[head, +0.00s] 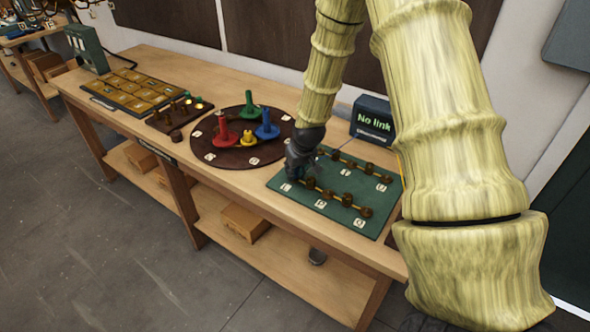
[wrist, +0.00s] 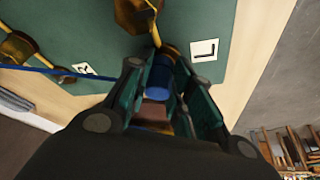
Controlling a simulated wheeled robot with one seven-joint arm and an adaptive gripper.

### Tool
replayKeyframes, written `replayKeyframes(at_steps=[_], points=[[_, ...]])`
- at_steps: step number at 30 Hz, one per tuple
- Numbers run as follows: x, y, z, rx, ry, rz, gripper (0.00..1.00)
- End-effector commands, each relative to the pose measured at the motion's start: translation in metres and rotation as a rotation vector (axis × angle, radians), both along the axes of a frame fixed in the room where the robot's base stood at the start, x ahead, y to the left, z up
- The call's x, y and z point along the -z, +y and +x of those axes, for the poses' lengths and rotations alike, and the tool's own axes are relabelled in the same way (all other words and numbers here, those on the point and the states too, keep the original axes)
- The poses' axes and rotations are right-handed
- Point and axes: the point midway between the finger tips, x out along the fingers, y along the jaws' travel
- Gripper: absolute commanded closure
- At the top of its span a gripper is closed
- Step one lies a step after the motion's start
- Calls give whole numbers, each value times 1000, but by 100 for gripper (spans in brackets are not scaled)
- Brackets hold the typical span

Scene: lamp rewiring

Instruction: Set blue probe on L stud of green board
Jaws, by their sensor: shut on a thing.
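The green board (head: 385,212) lies flat on the bench at right, with rows of brown-and-brass studs and white letter labels. My gripper (head: 297,174) is low over its near left corner. In the wrist view my gripper (wrist: 160,92) is shut on the blue probe (wrist: 160,73), a blue cylinder between the fingers with a blue lead running left. The probe's far end is at a brass stud (wrist: 170,48) beside the L label (wrist: 204,50). I cannot tell whether it touches that stud. In the head view the gripper hides the probe and this stud.
A dark round tray (head: 222,158) with red, green, yellow and blue pieces stands left of the board. A box reading "No link" (head: 373,118) stands behind the board. Further left are a small dark panel (head: 170,124) and a yellow-tiled panel (head: 128,88). Another stud (wrist: 135,14) stands close by.

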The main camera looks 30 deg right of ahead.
Motion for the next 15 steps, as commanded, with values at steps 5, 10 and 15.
replayKeyframes(at_steps=[5,10,15], points=[[3,0,0,0,0,0,76],[2,0,0,0,0,0,53],[2,0,0,0,0,0,53]])
